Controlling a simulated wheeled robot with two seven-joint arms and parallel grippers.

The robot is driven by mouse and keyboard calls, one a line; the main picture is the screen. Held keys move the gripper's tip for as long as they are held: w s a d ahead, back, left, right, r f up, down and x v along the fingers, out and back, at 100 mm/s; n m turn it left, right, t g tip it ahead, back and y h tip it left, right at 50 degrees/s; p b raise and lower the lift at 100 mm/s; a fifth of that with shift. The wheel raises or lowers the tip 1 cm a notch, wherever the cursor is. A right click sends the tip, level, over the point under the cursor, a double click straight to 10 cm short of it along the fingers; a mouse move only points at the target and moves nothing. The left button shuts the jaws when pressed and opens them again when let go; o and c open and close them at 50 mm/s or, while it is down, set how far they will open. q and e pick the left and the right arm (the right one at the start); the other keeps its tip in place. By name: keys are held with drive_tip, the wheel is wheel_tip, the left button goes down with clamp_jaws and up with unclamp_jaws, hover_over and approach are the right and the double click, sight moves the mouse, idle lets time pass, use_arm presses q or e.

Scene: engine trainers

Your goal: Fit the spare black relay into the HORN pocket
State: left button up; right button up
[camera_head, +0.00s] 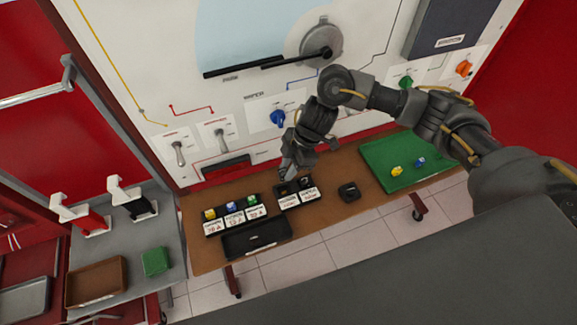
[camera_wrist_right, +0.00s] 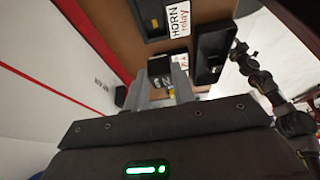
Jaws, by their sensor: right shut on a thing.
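My right gripper (camera_head: 288,176) is at the relay holder on the brown bench, over its left side. In the wrist view its two fingers (camera_wrist_right: 161,85) are closed around a small black block, the black relay (camera_wrist_right: 160,68). In the head view the relay is hard to tell from the dark holder and fingers. The HORN label (camera_wrist_right: 179,19) shows in the wrist view beside a dark pocket (camera_wrist_right: 151,17), above the held relay in that picture. Whether the relay touches a pocket cannot be told. My left gripper is out of view.
Left of the relay holder is a fuse block with yellow, blue and green fuses (camera_head: 231,209). A black tray (camera_head: 256,240) lies in front. A small black square item (camera_head: 349,191) and a green mat (camera_head: 385,152) with small parts are to the right. The panel wall stands close behind.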

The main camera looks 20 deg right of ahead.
wheel_tip(320, 180, down, 5)
drive_tip(key=b, duration=0.4)
drive_tip(key=shift+b, duration=0.35)
drive_tip(key=shift+f, duration=0.75)
drive_tip(key=shift+p, duration=0.35)
idle(0.3)
drive_tip(key=shift+f+b, duration=0.4)
drive_tip(key=shift+f, duration=0.8)
idle(0.9)
drive_tip(key=o, duration=1.5)
